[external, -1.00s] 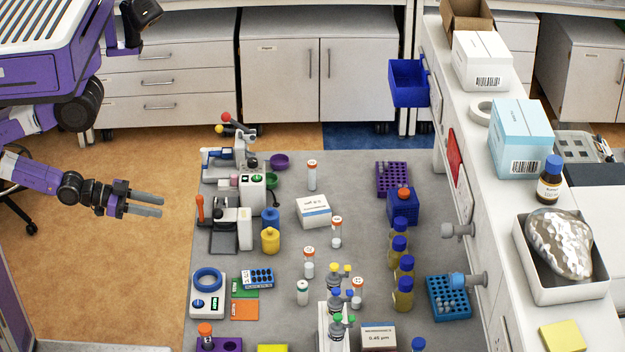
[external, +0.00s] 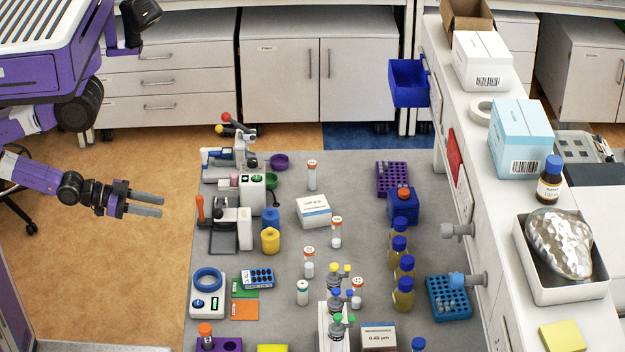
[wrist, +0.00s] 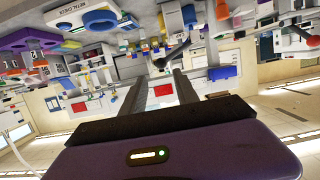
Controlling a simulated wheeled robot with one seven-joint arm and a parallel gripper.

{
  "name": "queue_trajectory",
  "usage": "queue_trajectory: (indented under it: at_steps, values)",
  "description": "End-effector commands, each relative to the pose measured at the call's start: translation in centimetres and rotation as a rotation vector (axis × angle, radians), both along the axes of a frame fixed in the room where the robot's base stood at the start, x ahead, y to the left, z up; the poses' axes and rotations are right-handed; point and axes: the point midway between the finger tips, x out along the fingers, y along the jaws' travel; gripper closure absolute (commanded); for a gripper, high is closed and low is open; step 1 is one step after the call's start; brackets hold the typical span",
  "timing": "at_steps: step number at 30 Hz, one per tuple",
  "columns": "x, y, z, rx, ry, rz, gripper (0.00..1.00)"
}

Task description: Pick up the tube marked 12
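Several capped tubes stand upright on the grey bench in the external view. They include an orange-capped tube at the back (external: 312,176), one in the middle (external: 336,232), one left of it (external: 309,263), another orange-capped tube (external: 357,292) beside the pipette stand, and a green-capped tube (external: 303,292). Their markings are too small to read, so I cannot tell which is marked 12. My gripper (external: 161,205) is open and empty, left of the bench edge and away from the tubes. Its fingers also show in the wrist view (wrist: 160,95).
A white box (external: 314,211) stands among the tubes. A pipette stand (external: 337,320) is at the front. Yellow bottles with blue caps (external: 403,294), a blue rack (external: 448,299) and a purple rack (external: 392,179) are on the right. Microscope-like equipment (external: 230,165) is on the left.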

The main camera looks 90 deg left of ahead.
Motion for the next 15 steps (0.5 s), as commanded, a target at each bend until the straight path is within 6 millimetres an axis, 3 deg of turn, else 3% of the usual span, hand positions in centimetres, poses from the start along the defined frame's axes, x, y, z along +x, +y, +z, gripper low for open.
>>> queue_trajectory:
  at_steps: [2,4,15]
  values:
    - [0.00,0.00,0.00,0.000,0.000,0.000,0.62]
    - [0.00,0.00,0.00,0.000,0.000,0.000,0.50]
    - [0.58,-0.05,-0.13,0.012,-0.010,-0.006,0.50]
